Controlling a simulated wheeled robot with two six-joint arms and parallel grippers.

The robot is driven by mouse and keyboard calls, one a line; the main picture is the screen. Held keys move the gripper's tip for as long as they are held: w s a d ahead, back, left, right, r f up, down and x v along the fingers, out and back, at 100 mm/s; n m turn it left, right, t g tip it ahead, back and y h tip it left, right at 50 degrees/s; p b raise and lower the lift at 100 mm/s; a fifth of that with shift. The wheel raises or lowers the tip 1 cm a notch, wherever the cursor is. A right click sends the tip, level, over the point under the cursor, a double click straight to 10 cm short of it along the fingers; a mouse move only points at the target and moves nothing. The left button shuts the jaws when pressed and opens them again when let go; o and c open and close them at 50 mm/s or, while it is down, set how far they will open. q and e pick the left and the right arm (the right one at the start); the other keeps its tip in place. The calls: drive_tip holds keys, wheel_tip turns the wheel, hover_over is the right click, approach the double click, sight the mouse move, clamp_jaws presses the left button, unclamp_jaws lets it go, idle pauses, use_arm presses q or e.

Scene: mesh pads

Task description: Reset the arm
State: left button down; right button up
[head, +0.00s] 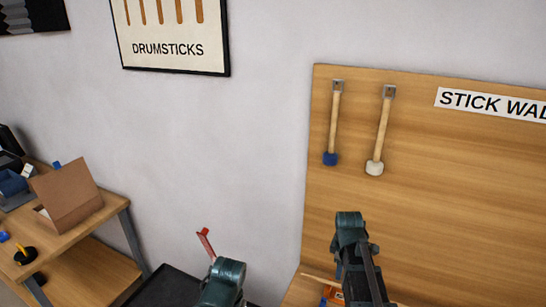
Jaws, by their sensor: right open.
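My right arm rises at the lower middle in front of the wooden board. Its teal and dark gripper end (352,235) is raised and open, with nothing seen held; the fingers are hard to make out. A teal link of my left arm shows at the bottom edge, left of the right arm. The left gripper itself does not show.
The board (440,185) marked "STICK WALL" holds a blue-headed mallet (334,125) and a white-headed mallet (380,135). A narrow red item (205,243) stands near my left arm. A wooden bench (75,235) with a cardboard box (68,197) is at left.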

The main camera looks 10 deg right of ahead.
drive_tip(key=s+a+m+g, duration=0.1)
drive_tip(key=s+a+m, duration=0.2)
drive_tip(key=s+a, duration=0.4)
drive_tip(key=s+a+f+m+g+b, duration=0.1)
drive_tip(key=s+a+m, duration=0.3)
drive_tip(key=a, duration=1.2)
drive_tip(key=s, duration=0.4)
drive_tip(key=shift+s+a+f, duration=0.25)
drive_tip(key=shift+s+a, duration=0.05)
drive_tip(key=shift+a, duration=0.1)
